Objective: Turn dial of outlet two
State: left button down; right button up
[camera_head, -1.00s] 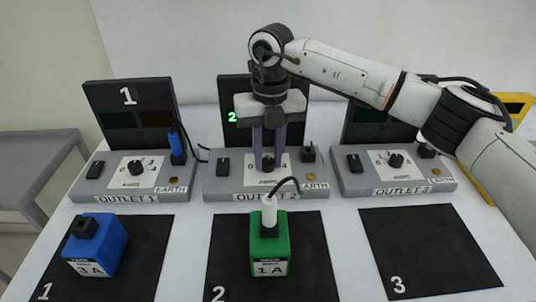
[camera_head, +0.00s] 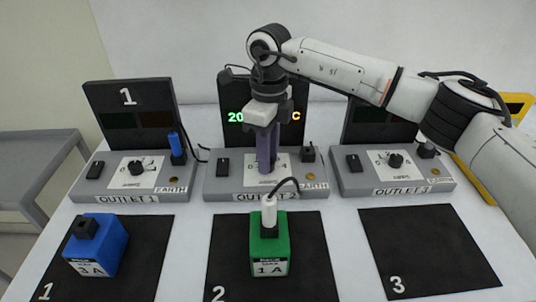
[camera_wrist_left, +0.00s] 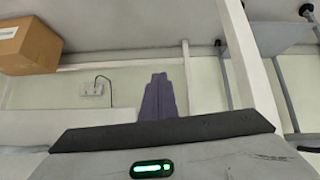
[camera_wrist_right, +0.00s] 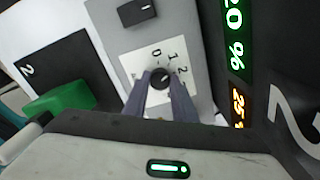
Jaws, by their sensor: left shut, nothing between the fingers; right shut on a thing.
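Outlet two (camera_head: 223,190) is the middle grey panel with a black display behind it. Its round black dial (camera_wrist_right: 160,76) sits on a white numbered plate in the right wrist view. My right gripper (camera_head: 267,168) points down at outlet two, and its purple fingers are shut on the dial. In the head view the fingers hide most of the dial. My left gripper (camera_wrist_left: 158,80) is shut and empty, facing a wall away from the panels.
Outlet one (camera_head: 105,190) stands to the left and outlet three (camera_head: 380,182) to the right. A green 1 A block (camera_head: 270,250) with a white plug and cable stands on mat two, in front of outlet two. A blue 3 A block (camera_head: 97,245) is on mat one. Mat three (camera_head: 430,250) is bare.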

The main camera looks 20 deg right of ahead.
jog(key=shift+n, duration=1.1)
jog(key=o, duration=1)
jog(key=shift+o, duration=0.2)
notch_tip(320, 180, up, 10)
jog(key=shift+r, duration=0.2)
jog(key=shift+f, duration=0.1)
